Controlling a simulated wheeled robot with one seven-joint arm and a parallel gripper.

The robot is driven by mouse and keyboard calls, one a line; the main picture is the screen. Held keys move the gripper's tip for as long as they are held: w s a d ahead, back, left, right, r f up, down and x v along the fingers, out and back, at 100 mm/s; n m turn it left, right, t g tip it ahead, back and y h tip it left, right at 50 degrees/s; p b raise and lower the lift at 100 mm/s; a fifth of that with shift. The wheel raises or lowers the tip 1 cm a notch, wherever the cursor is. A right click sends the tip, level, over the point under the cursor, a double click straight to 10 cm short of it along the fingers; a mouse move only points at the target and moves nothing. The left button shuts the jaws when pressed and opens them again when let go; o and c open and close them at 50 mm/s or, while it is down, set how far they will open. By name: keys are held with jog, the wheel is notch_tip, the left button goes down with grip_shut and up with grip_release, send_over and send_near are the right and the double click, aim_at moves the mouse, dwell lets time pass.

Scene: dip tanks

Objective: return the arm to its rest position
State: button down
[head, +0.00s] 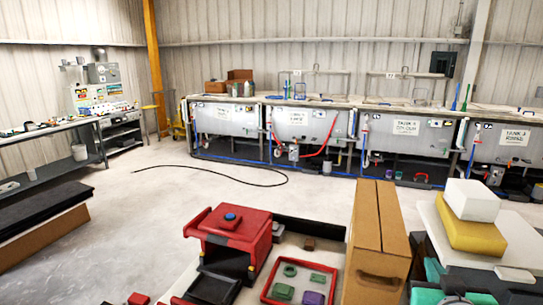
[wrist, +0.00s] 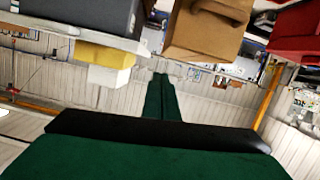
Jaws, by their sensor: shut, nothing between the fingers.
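My gripper (wrist: 161,78) shows in the wrist view as two long green fingers side by side, pressed together with nothing between them. A black bar and a wide green body fill the bottom of that view. The wrist view is upside down, with the room's wall behind the fingers. The fingers touch nothing that I can see.
A tall cardboard box (head: 376,240), a red housing (head: 232,235), a red tray (head: 277,265) and stacked yellow and white blocks (head: 470,235) stand close in front. Labelled tanks (head: 305,125) line the back wall. A cable (head: 240,185) lies on open floor.

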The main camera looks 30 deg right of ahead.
jog(key=w+a+f+n+t+y, duration=0.15)
jog(key=w+a+f, duration=0.35)
jog(key=a+f, duration=0.5)
jog(key=w+a+f+n+t+y, duration=0.15)
jog(key=w+a+f, duration=0.35)
jog(key=a+f, duration=0.5)
jog(key=s+a+f+n+t+y, duration=0.1)
jog(key=s+a+f+n+y, duration=0.15)
jog(key=a+f, duration=1)
jog(key=s+a+n+t+y, duration=0.1)
jog(key=s+a+n+y, duration=0.2)
jog(key=s+a, duration=1.5)
jog(key=a+y, duration=0.3)
jog(key=a, duration=0.1)
jog(key=shift+s+r+t, duration=0.15)
jog(key=shift+r+t, duration=0.1)
jog(key=shift+t, duration=0.15)
jog(key=shift+a+n, duration=0.1)
jog(key=shift+n, duration=0.15)
